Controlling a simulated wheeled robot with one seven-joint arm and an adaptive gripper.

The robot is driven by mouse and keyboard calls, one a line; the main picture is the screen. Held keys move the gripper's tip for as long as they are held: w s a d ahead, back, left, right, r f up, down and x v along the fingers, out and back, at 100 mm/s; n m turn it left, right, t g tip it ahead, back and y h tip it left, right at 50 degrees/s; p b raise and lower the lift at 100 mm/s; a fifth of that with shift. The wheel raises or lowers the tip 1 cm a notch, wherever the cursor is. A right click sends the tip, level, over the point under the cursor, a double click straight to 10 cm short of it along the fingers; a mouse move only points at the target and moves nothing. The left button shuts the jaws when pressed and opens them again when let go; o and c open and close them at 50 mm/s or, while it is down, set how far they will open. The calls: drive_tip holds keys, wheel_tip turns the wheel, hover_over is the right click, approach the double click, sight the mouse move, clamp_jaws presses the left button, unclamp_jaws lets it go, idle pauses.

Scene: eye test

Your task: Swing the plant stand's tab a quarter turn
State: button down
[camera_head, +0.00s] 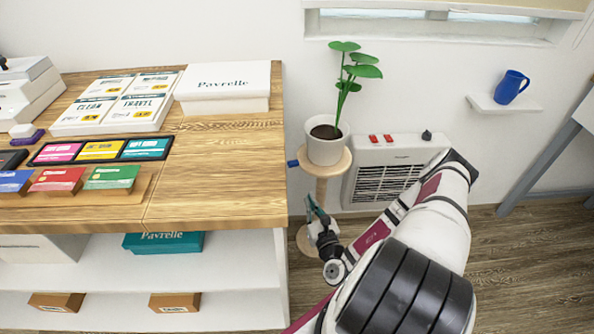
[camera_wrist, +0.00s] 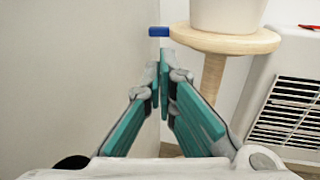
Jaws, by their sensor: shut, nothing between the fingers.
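The plant stand (camera_head: 322,184) is pale wood with a round top, a single post and a round base. Its top also shows in the wrist view (camera_wrist: 225,40). A white pot (camera_head: 325,147) with a green leafy plant stands on it. The blue tab (camera_head: 292,163) sticks out from the left side of the stand's top; it also shows in the wrist view (camera_wrist: 159,31). My gripper (camera_head: 309,201) is shut and empty, below the top and in front of the post. In the wrist view my gripper's teal fingertips (camera_wrist: 163,75) are below the tab, apart from it.
A wooden counter (camera_head: 215,150) with boxes and cards stands close on the left; its side panel is near my fingers. A white heater (camera_head: 385,175) stands behind on the right. A blue mug (camera_head: 511,86) sits on a small wall shelf (camera_head: 505,106).

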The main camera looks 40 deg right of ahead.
sight(294, 166)
drive_tip(key=b+x, duration=0.3)
drive_tip(key=x, duration=1.1)
drive_tip(key=shift+w+p, duration=0.35)
drive_tip(key=shift+p, duration=0.3)
drive_tip(key=shift+p+x, duration=0.4)
drive_tip(key=shift+x, duration=0.7)
drive_tip(key=shift+a, duration=0.2)
